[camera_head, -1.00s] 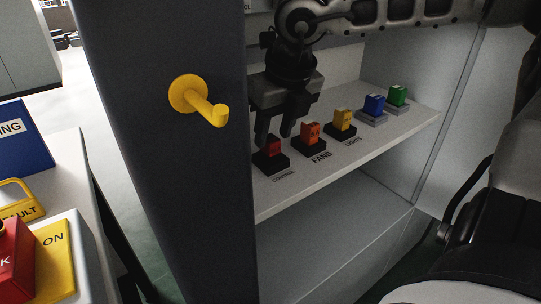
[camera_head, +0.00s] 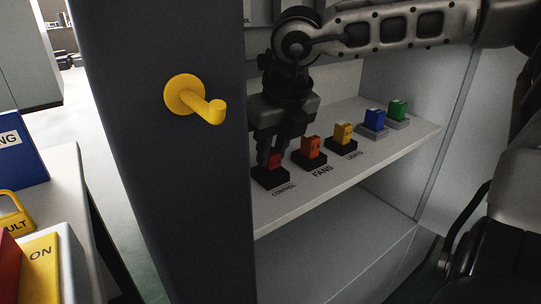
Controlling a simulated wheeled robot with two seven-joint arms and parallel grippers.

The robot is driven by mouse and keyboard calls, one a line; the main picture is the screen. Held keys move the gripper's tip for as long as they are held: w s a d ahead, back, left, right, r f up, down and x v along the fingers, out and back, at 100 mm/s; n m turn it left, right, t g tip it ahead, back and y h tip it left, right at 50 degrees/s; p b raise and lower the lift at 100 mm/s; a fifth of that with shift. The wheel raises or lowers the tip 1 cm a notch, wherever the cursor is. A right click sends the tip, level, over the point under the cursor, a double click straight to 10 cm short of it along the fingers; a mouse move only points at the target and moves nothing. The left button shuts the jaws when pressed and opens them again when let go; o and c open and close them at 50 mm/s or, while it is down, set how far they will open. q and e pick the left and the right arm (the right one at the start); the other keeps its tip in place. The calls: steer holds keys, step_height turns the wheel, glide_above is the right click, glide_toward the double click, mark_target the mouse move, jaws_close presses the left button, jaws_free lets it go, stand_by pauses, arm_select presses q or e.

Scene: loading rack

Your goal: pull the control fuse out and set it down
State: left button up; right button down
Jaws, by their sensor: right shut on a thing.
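The red control fuse (camera_head: 274,161) sits in its black base (camera_head: 272,179) at the left end of the shelf, above the label "CONTROL". My right gripper (camera_head: 273,158) comes down from above and is shut on the red fuse. Its fingers cover much of the fuse. The fuse appears to be still at its base; I cannot see a gap below it. My left gripper is not in view.
On the shelf (camera_head: 300,203) stand an orange fuse (camera_head: 312,147), a yellow fuse (camera_head: 343,133), a blue block (camera_head: 375,119) and a green block (camera_head: 397,110). A yellow hook (camera_head: 195,100) juts from the dark cabinet post. Bare shelf lies in front.

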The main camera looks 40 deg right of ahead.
mark_target(273, 153)
steer(key=shift+r, duration=0.15)
steer(key=shift+r+p, duration=1.45)
steer(key=shift+r, duration=1.4)
